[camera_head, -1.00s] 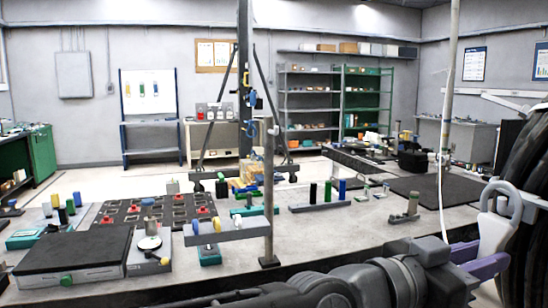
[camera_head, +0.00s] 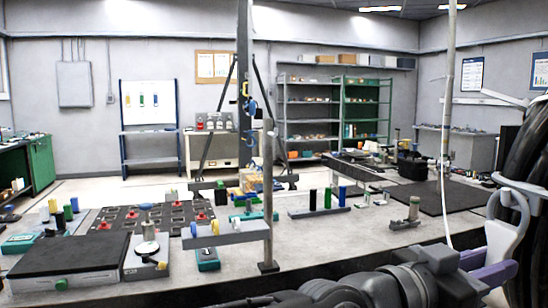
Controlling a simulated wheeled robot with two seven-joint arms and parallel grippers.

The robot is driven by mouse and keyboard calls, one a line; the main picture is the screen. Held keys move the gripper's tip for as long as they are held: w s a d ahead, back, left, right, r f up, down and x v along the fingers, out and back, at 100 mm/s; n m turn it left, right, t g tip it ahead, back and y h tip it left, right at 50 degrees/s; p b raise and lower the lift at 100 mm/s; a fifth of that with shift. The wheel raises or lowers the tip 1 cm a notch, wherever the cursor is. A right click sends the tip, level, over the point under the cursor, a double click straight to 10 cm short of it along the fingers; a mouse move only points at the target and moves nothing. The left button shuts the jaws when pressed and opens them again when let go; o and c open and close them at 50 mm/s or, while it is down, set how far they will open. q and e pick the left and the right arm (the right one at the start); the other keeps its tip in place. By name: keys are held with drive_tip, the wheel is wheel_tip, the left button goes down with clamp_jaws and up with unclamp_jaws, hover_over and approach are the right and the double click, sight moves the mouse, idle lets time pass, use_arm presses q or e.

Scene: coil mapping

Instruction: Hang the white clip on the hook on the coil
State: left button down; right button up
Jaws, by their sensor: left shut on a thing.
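The white clip (camera_head: 502,238) is at the right, upright, with a loop at its top. My left gripper (camera_head: 494,268), with purple fingers, is shut on the lower part of the clip. My left arm reaches to it along the bottom of the picture. The large black coil (camera_head: 536,220) stands at the right edge, cut off by the frame. The clip overlaps the coil's left side in the picture; I cannot tell whether they touch. A hook on the coil cannot be made out clearly. My right gripper is not in view.
A long grey table (camera_head: 340,225) bears a dark slotted board, several coloured cylinders and small fixtures. An upright metal post (camera_head: 267,200) stands at its front edge. A thin pale pole with a white cable (camera_head: 446,130) rises left of the clip. Shelves (camera_head: 308,110) stand far behind.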

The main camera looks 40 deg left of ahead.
use_arm(q)
drive_tip(key=c, duration=1.1)
unclamp_jaws()
drive_tip(key=shift+c, duration=0.2)
drive_tip(key=shift+s, duration=0.1)
drive_tip(key=v, duration=0.7)
drive_tip(key=shift+s+a, duration=0.2)
drive_tip(key=shift+s, duration=0.05)
